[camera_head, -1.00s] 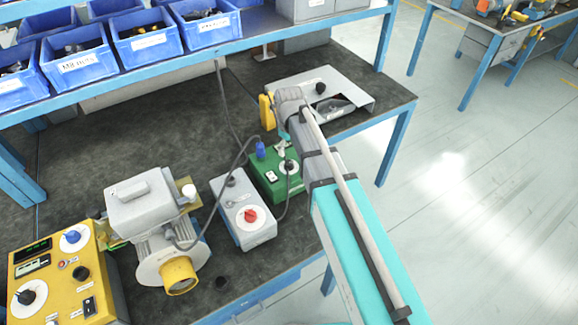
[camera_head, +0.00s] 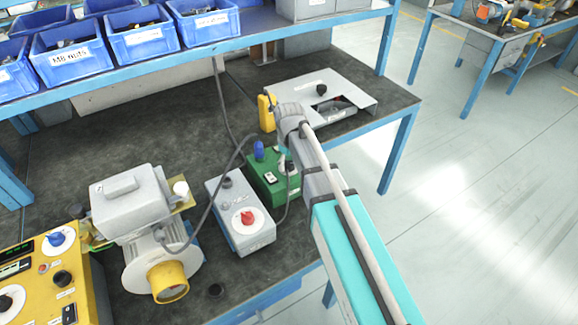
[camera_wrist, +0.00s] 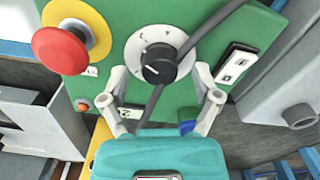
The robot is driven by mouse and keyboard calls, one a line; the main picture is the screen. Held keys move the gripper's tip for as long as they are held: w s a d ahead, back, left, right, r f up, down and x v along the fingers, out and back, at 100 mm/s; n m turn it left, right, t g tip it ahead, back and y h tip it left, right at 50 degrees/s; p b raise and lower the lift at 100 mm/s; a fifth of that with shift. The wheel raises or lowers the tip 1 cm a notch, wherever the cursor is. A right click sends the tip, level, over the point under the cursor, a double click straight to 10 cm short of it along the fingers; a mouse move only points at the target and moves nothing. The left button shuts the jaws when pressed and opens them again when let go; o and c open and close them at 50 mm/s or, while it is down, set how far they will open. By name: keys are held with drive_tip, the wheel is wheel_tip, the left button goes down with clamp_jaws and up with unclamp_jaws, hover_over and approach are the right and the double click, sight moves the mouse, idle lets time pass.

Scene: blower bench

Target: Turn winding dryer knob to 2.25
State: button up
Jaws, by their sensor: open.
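The green box (camera_head: 262,178) stands on the bench, partly hidden behind my arm in the head view. In the wrist view its face (camera_wrist: 115,22) carries a black knob (camera_wrist: 158,63) on a white dial with markings too small to read. I cannot read a label that names it the winding dryer. My gripper (camera_wrist: 160,74) is open, with one finger on the left and one on the right of the dial, and the knob lies between them. I cannot tell whether the fingers touch it. A dark cable crosses the dial's right part. In the head view my gripper (camera_head: 284,158) is small and partly hidden.
The green face also has a red mushroom button (camera_wrist: 60,50) and a rocker switch (camera_wrist: 233,66). A grey box with a red knob (camera_head: 247,217) stands left of the green box. A motor unit (camera_head: 135,207) and yellow panel (camera_head: 40,270) stand further left. A yellow object (camera_head: 267,113) is behind.

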drive_tip(key=shift+f, duration=0.2)
clamp_jaws()
idle(0.5)
drive_tip(key=shift+n, duration=0.4)
drive_tip(key=n, duration=0.9)
idle(0.4)
